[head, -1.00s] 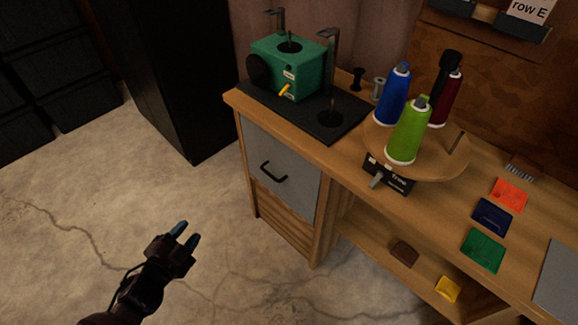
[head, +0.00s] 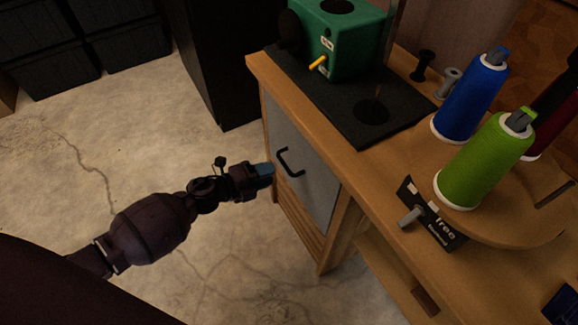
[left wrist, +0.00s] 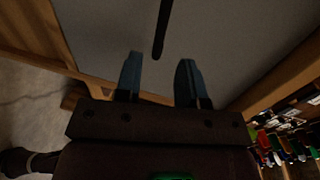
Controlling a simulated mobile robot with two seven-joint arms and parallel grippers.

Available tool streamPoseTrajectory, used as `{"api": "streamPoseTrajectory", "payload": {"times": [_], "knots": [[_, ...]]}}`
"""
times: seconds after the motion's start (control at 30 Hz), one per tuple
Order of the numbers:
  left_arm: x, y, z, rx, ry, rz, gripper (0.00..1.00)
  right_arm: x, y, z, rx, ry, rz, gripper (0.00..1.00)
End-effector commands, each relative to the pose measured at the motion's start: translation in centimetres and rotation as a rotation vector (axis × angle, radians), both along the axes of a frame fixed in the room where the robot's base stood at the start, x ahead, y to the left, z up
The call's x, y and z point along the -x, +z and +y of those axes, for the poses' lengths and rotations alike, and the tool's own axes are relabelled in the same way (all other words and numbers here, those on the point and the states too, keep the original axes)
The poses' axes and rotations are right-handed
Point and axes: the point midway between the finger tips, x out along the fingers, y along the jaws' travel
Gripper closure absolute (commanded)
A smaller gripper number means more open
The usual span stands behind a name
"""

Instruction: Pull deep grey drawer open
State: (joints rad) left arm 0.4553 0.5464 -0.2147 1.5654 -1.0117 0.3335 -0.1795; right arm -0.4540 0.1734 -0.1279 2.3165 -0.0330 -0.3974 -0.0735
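The deep grey drawer (head: 310,178) is the grey front at the left end of the wooden bench, and it looks shut. Its black bar handle (head: 287,164) stands out from the upper part of the front. My left gripper (head: 265,174) is just left of the handle in the head view. In the left wrist view its two blue-grey fingers (left wrist: 160,75) are apart with nothing between them. The handle (left wrist: 162,30) lies ahead of the fingertips, in line with the gap, against the grey front (left wrist: 225,30). My right gripper is not in view.
A green machine (head: 345,40) on a black mat (head: 355,125) sits above the drawer. A round stand with a blue spool (head: 470,95) and a green spool (head: 485,160) is to the right. Cracked floor (head: 75,160) left of the bench is clear. A black cabinet (head: 220,60) stands behind.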

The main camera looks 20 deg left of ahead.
Motion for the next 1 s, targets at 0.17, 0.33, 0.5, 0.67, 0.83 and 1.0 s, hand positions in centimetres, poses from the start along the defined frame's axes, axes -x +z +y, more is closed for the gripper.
{"api": "streamPoseTrajectory", "payload": {"times": [0.17, 0.33, 0.5, 0.67, 0.83, 1.0], "knots": [[-2.3, -1.0, -1.9, 0.001, 0.000, 0.004, 0.64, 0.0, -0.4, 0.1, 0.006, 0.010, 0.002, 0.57], [-3.9, -1.4, -3.2, 0.001, 0.001, 0.003, 0.64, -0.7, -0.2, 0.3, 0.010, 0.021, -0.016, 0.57], [-4.8, -1.5, -3.8, 0.002, 0.002, 0.004, 0.64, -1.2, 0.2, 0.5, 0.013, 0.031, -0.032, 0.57], [-5.0, -1.5, -4.0, 0.001, 0.002, 0.003, 0.64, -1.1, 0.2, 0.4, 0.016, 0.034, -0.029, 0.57], [-5.0, -1.5, -3.9, 0.001, 0.001, 0.002, 0.64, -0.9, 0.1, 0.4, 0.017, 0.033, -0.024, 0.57], [-5.0, -1.5, -3.9, 0.001, 0.001, 0.002, 0.90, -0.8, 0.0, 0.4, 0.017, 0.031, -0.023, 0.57]]}}
